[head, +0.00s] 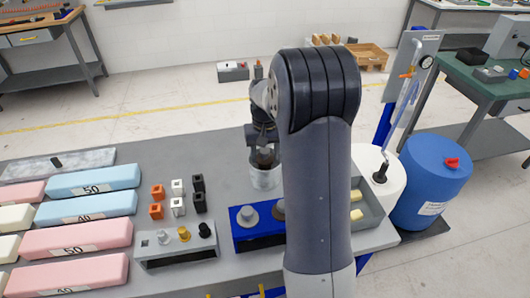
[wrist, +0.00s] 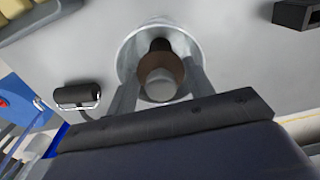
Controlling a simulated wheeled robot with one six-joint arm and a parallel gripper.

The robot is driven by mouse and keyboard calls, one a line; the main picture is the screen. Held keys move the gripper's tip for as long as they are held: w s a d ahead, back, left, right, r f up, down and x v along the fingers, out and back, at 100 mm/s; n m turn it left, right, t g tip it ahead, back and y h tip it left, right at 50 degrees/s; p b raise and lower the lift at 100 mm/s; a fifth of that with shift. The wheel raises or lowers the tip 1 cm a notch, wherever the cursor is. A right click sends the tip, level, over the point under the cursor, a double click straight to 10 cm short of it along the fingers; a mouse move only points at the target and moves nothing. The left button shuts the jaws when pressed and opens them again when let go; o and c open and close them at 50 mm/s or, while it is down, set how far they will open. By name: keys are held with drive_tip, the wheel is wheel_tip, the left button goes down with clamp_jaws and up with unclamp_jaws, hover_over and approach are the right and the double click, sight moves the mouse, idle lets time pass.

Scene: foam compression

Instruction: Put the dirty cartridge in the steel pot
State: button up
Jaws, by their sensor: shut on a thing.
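The steel pot (head: 264,180) stands on the grey table just left of my arm in the head view. In the wrist view its round rim (wrist: 127,57) surrounds the cartridge. The dirty cartridge (wrist: 162,76), brown with a pale grey end and a dark part, is between my fingers. My gripper (wrist: 160,88) is shut on it. In the head view my gripper (head: 265,148) points down over the pot's mouth, with the brown cartridge (head: 265,158) at the rim. How deep the cartridge sits in the pot cannot be told.
A blue holder (head: 246,239) with grey cylinders stands in front of the pot. A grey block (head: 162,254) with knobs and several small coloured blocks (head: 178,206) stand to the left. Foam slabs (head: 92,180) lie farther left. A grey tray (head: 371,213) is to the right.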

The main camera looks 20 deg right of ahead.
drive_tip(key=shift+f, duration=0.2)
drive_tip(key=o, duration=1.1)
drive_tip(key=shift+r, duration=0.1)
wheel_tip(320, 180, up, 12)
drive_tip(key=shift+r+b, duration=0.15)
drive_tip(key=shift+b, duration=0.35)
